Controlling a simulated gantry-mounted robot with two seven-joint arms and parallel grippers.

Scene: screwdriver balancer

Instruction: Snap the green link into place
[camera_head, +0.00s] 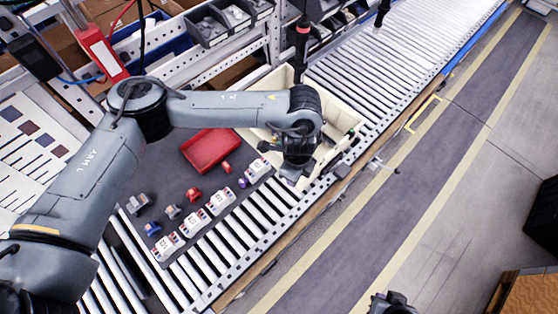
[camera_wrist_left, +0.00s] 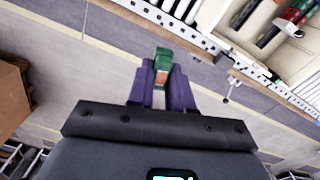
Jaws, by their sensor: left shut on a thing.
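My left gripper (camera_wrist_left: 162,82) has purple fingers, and they are shut on a green piece (camera_wrist_left: 164,54), which looks like the green link. An orange-brown patch shows on the piece between the fingertips. In the head view my left arm reaches across the dark mat, and its wrist is over the near side of the cream bin, by the conveyor's right edge. The held piece is too small or hidden to make out there. A dark part at the bottom edge of the head view may belong to my right arm; no fingers show on it.
A cream bin (camera_head: 349,112) stands on the roller conveyor (camera_head: 405,50). A red tray (camera_head: 210,150) lies on the dark mat (camera_head: 170,190). Several white blocks (camera_head: 221,201) stand in a row along the mat's edge, with small red and blue pieces nearby. Open floor lies to the right.

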